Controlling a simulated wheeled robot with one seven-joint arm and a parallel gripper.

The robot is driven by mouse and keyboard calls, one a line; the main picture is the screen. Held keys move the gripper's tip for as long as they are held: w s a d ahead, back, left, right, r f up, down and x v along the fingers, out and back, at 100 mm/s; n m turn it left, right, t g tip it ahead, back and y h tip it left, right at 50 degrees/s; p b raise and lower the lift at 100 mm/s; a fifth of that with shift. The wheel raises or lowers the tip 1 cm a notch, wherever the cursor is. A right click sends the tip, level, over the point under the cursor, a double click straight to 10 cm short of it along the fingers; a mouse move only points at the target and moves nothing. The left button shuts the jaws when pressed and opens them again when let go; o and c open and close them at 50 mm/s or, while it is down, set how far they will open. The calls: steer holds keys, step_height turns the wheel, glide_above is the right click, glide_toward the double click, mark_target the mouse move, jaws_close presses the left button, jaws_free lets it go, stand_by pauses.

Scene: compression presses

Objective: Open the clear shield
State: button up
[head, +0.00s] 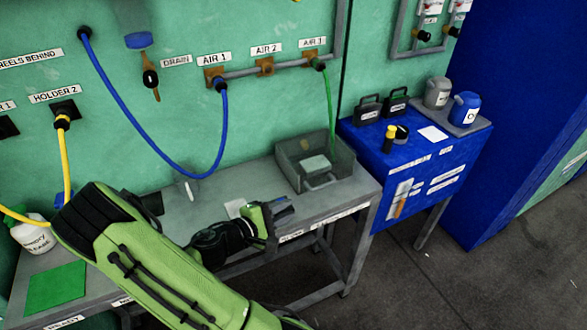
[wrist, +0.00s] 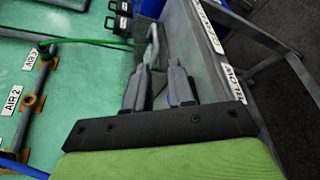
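A grey, partly see-through box (head: 342,160), which seems to be the clear shield, stands at the back right of the grey bench. A pale block (head: 315,163) shows inside it, and I cannot tell where its hinge is. My gripper (head: 284,206) is in front and left of the box, above the bench's front edge, pointing right. In the wrist view my gripper (wrist: 158,66) has its two fingers apart with nothing between them. A curved grey handle (wrist: 154,42) shows just beyond the fingertips, apparently on the box's front.
The grey bench (head: 170,220) carries a green mat (head: 55,287) and a white bottle (head: 33,235) at left. A green hose (head: 329,105) hangs behind the box, and a blue hose (head: 135,128) loops left of it. A blue cabinet (head: 420,160) with cans on top stands at right.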

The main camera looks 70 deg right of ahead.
mark_target(319, 188)
steer(key=shift+w+d, duration=0.3)
steer(key=shift+d, duration=0.05)
steer(key=shift+s+d, duration=0.1)
steer(key=shift+d, duration=0.1)
steer(key=b+x, duration=0.1)
steer(key=x, duration=1.4)
steer(key=shift+d+r+b, duration=0.1)
steer(key=shift+r+b, duration=0.1)
steer(key=shift+b, duration=0.2)
jaws_close()
